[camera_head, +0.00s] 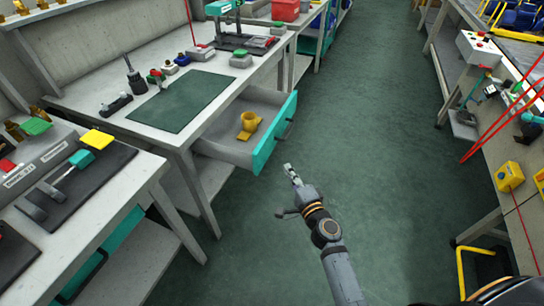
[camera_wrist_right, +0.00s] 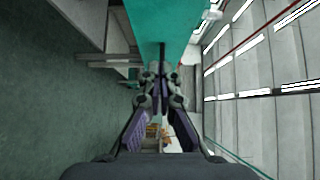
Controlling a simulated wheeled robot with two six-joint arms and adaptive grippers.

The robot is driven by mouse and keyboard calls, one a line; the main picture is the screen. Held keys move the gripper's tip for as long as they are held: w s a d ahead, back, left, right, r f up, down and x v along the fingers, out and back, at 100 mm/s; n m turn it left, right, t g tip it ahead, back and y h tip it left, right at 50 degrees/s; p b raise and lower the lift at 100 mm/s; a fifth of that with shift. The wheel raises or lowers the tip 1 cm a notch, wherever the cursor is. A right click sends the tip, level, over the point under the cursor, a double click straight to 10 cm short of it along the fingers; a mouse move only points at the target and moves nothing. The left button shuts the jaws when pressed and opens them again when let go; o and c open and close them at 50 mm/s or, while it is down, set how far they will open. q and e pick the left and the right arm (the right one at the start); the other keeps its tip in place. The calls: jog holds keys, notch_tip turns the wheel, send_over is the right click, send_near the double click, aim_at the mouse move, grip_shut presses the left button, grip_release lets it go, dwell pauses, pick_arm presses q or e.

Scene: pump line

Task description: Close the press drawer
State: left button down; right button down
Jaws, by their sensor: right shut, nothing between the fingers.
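A drawer with a teal front (camera_head: 272,137) stands pulled out from under the grey workbench with the green mat. A dark handle (camera_head: 284,131) is on its front. A brass-coloured part (camera_head: 249,124) sits inside the drawer. My right gripper (camera_head: 290,173) is shut and empty, just in front of the drawer front and a little to its right, apart from it in the head view. In the right wrist view, the shut fingers (camera_wrist_right: 160,78) point towards a teal panel (camera_wrist_right: 160,25); whether they touch it I cannot tell. My left gripper is out of view.
The bench top (camera_head: 132,97) holds a green mat (camera_head: 185,101) and small tools. Another bench at the lower left has a teal drawer front (camera_head: 112,245). A bench with a yellow box (camera_head: 509,176) stands at the right. The green aisle floor (camera_head: 375,130) between is clear.

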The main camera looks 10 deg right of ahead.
aim_at(268, 151)
jog(key=w+a, duration=0.1)
jog(key=w, duration=0.1)
jog(key=w+a, duration=0.1)
jog(key=w, duration=0.1)
jog(key=w+a, duration=0.1)
jog(key=w, duration=0.1)
jog(key=shift+a+p, duration=0.25)
jog(key=shift+p, duration=0.05)
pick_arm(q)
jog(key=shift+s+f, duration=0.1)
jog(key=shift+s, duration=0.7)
pick_arm(e)
jog(key=shift+w+a, duration=0.25)
jog(key=shift+a, duration=0.1)
jog(key=shift+w+f, duration=0.1)
